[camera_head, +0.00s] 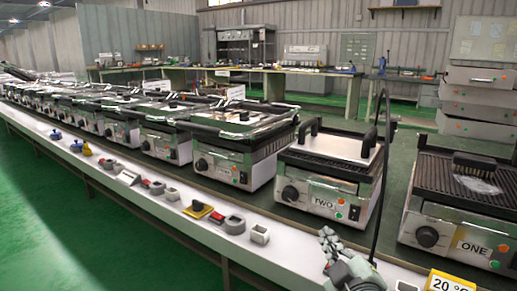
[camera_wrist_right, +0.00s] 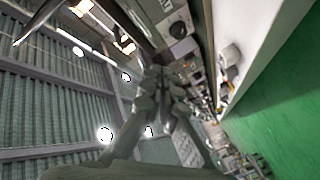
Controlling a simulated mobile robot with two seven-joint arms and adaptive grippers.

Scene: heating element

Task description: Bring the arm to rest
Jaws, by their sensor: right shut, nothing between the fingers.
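My right gripper (camera_head: 328,236) shows at the bottom of the head view, above the white front ledge, with its fingers pointing up and slightly left. It is shut and empty. In the right wrist view its closed fingers (camera_wrist_right: 165,88) fill the middle, with nothing between them. The grill labelled TWO (camera_head: 330,180) stands behind it, and the grill labelled ONE (camera_head: 465,215) is to its right. The gripper looks apart from both. My left gripper does not show.
A long row of grills (camera_head: 170,125) runs to the far left on the table. The white ledge (camera_head: 150,212) carries small grey blocks (camera_head: 260,234) and coloured parts. A yellow "20 °C" sign (camera_head: 450,281) stands at the lower right. Green floor (camera_head: 60,215) is clear at left.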

